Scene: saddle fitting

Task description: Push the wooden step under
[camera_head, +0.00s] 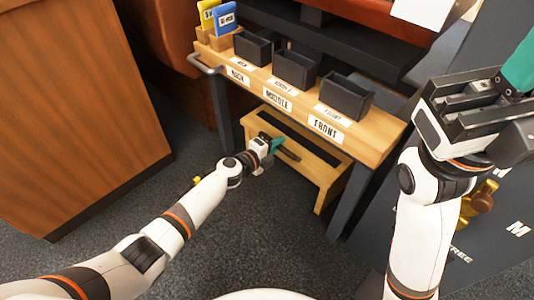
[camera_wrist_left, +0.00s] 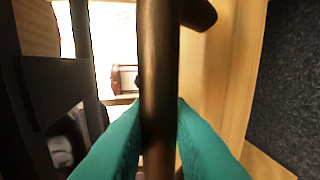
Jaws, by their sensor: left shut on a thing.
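The wooden step (camera_head: 318,179) stands on the floor at the bench's front, between its legs, with part of it showing below the bench top. It has a dark strip on top and a dark bar handle (camera_head: 290,155) on its front. My left gripper (camera_head: 274,146) is at the step's front, shut on this handle. In the left wrist view the dark bar (camera_wrist_left: 159,100) runs between the two teal fingers (camera_wrist_left: 158,130). My right gripper (camera_head: 518,75) is raised at the right edge, partly cut off, with a teal finger showing.
The bench (camera_head: 372,143) carries several dark bins, labels such as FRONT, and yellow and blue cards (camera_head: 224,20). A wooden cabinet (camera_head: 80,100) stands at left. A dark lettered panel (camera_head: 490,240) is at right. Carpet (camera_head: 270,235) before the step is clear apart from my arm.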

